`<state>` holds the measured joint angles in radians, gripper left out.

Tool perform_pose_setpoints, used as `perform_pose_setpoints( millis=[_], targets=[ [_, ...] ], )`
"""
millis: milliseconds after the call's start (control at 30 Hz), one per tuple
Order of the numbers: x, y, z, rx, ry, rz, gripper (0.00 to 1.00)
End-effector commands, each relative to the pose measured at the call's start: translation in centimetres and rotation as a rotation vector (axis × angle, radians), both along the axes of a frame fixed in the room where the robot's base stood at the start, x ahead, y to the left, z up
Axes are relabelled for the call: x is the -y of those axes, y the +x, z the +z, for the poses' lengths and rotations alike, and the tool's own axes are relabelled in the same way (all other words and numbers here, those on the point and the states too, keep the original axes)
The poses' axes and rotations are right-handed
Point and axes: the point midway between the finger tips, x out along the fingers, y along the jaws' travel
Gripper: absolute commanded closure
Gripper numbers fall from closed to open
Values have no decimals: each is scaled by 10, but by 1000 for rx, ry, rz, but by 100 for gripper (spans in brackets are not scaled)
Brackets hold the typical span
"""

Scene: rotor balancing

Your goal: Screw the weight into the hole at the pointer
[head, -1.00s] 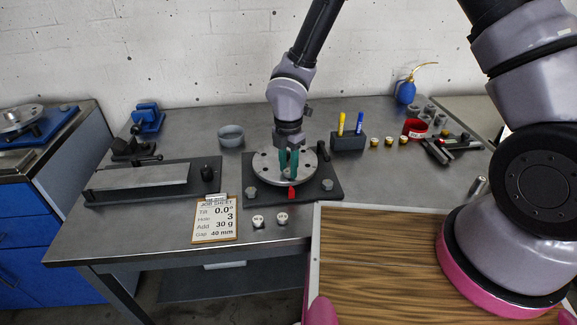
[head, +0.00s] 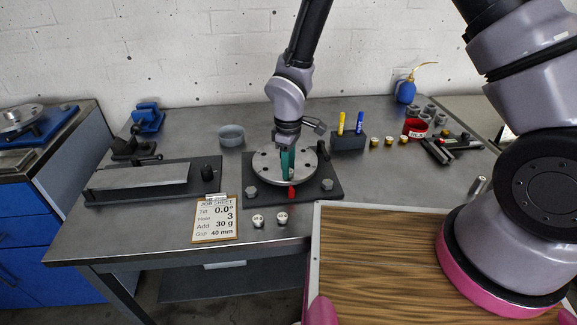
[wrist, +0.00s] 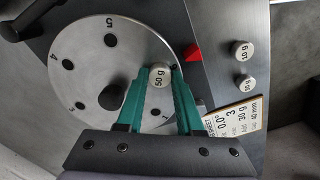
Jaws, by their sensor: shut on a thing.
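My gripper (head: 289,176) points down over the front part of the grey rotor disc (head: 263,167), close to the red pointer (head: 292,191). In the wrist view, its green fingers (wrist: 160,84) are shut on a round metal weight (wrist: 160,75) whose label looks like 50 g. The weight is near the disc's edge, beside the pointer (wrist: 193,52). Whether the weight is seated in a hole cannot be told. Holes marked 5, 4 and 1 are visible on the disc (wrist: 75,60).
Two loose weights (head: 258,221) (head: 281,218) stand in front of the base plate (head: 325,190). The job sheet (head: 215,220) reads hole 3, add 30 g. A pen block (head: 348,141) and brass pieces are right; a grey bowl (head: 231,135) is behind left.

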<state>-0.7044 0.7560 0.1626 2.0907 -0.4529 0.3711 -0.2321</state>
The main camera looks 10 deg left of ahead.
Motion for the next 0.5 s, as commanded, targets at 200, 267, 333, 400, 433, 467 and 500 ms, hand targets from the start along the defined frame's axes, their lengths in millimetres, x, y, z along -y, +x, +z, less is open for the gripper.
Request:
perform_pose_setpoints(
  millis=[200,267,333,400,433,467,500],
  targets=[
    [0,-1,-1,0,-3,-511,100],
    [0,-2,-1,0,-2,-661,100],
    [0,-2,-1,0,-2,-839,100],
    [0,-1,-2,1,-3,-1020,100],
    [0,-2,-2,1,-3,-1095,100],
    [0,-1,-2,1,-3,-1168,100],
    [0,-2,-2,0,-2,-1254,100]
  ],
)
